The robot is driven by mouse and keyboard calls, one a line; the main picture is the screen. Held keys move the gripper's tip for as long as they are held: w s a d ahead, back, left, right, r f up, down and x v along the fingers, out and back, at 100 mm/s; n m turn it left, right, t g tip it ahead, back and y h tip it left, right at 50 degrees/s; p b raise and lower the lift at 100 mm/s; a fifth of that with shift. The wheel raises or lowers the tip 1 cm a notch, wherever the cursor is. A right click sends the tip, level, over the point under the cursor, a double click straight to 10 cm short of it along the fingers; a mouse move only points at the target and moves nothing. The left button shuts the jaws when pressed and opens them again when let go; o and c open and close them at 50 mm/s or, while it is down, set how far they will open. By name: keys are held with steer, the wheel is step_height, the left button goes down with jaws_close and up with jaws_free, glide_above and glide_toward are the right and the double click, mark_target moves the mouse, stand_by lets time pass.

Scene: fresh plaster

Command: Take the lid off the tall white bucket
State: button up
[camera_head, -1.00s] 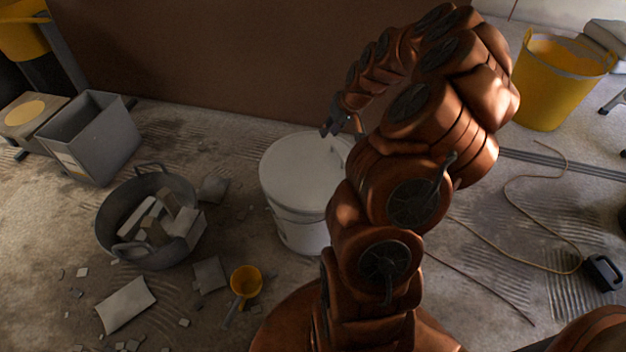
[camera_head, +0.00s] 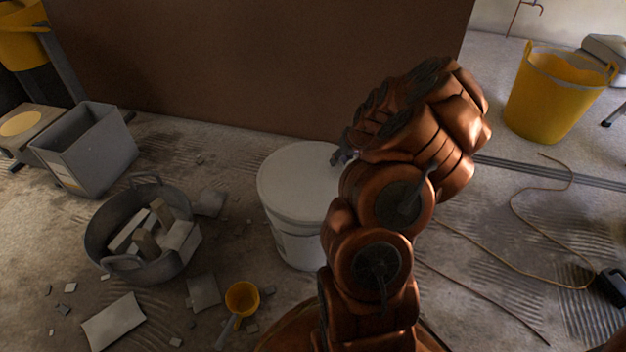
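The tall white bucket (camera_head: 293,246) stands on the floor near the middle of the view, beside my arm. Its white lid (camera_head: 299,180) is on top and looks flat and seated; its right part is hidden behind my arm. My gripper (camera_head: 341,157) is at the far right edge of the lid, small and dark, mostly hidden by my own arm. I cannot tell whether it touches the lid or whether its fingers are open or shut.
A grey tub of rubble (camera_head: 100,229) and a square grey bin (camera_head: 90,152) stand left. A yellow scoop (camera_head: 242,299) and tile scraps lie in front. A yellow bucket (camera_head: 548,100) stands back right, with a cable (camera_head: 520,215) on the floor. A brown wall panel (camera_head: 260,60) is behind.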

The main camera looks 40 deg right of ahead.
steer(key=shift+w+f, duration=0.15)
steer(key=shift+f, duration=0.35)
steer(key=shift+r, duration=0.1)
steer(key=shift+c, duration=0.3)
jaws_close()
